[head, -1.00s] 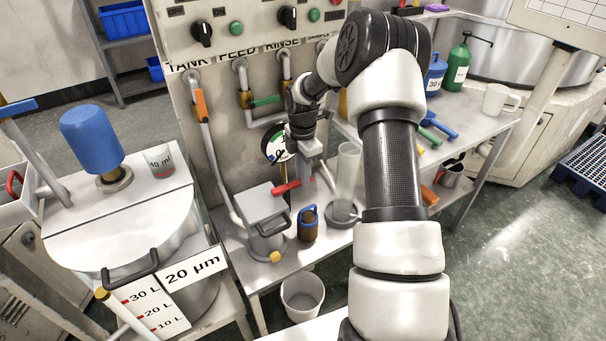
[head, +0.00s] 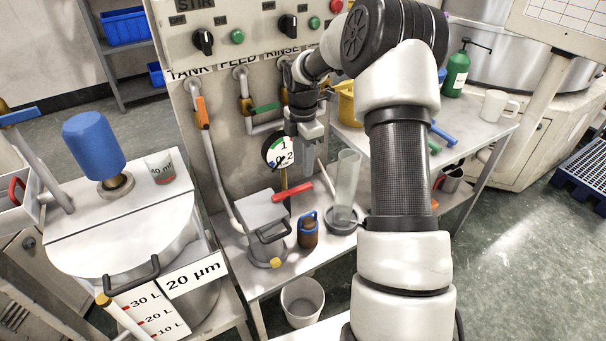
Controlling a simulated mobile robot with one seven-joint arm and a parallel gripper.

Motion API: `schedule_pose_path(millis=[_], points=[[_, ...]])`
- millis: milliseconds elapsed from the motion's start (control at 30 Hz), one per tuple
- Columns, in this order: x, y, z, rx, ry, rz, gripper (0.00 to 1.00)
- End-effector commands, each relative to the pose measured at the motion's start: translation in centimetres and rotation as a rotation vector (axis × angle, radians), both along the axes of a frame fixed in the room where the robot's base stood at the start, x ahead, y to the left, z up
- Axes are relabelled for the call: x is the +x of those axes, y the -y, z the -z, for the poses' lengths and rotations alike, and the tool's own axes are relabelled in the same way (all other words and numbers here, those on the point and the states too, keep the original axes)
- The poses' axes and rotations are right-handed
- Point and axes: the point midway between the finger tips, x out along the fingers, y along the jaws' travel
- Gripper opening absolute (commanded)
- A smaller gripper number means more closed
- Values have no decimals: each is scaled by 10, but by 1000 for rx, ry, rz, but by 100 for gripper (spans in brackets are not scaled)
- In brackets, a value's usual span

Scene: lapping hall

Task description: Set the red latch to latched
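A red bar-shaped handle (head: 292,192), which I take to be the red latch, lies nearly level just behind the grey lidded box, its right end slightly higher. It crosses a thin yellowish upright, and I cannot tell from this view whether it is latched. My gripper (head: 309,160) points down above the handle's right end, apart from it in the picture. Its fingers are small and pale against the panel, so their opening is unclear. Nothing is visibly held.
The grey lidded box (head: 262,212), a brown container with a blue handle (head: 308,232) and a clear cylinder (head: 346,185) crowd the bench around the handle. A gauge (head: 277,150) and pipes are behind. A white bucket (head: 302,301) stands below.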

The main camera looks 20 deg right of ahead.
Motion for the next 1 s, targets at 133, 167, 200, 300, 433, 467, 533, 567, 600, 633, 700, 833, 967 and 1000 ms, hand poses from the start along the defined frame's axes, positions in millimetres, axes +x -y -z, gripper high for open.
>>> schedule_pose_path(millis=[133,167,200,300,433,467,533,567,600,633,700,833,967,1000], points=[[1,0,-40,-1,4,-1,36],[1,0,-47,-1,4,-1,36],[1,0,-55,0,4,0,36],[1,0,-74,0,4,1,36],[0,0,-90,-1,2,0,36],[0,0,-92,-1,1,0,36],[0,0,-96,-1,1,0,36],[0,0,-97,-1,1,-1,36],[0,0,-98,-1,1,-1,36],[0,0,-99,0,1,-1,36],[0,0,-99,0,1,-1,36],[0,0,-99,0,1,-1,36],[0,0,-99,0,0,-1,36],[0,0,-99,0,0,-1,36]])
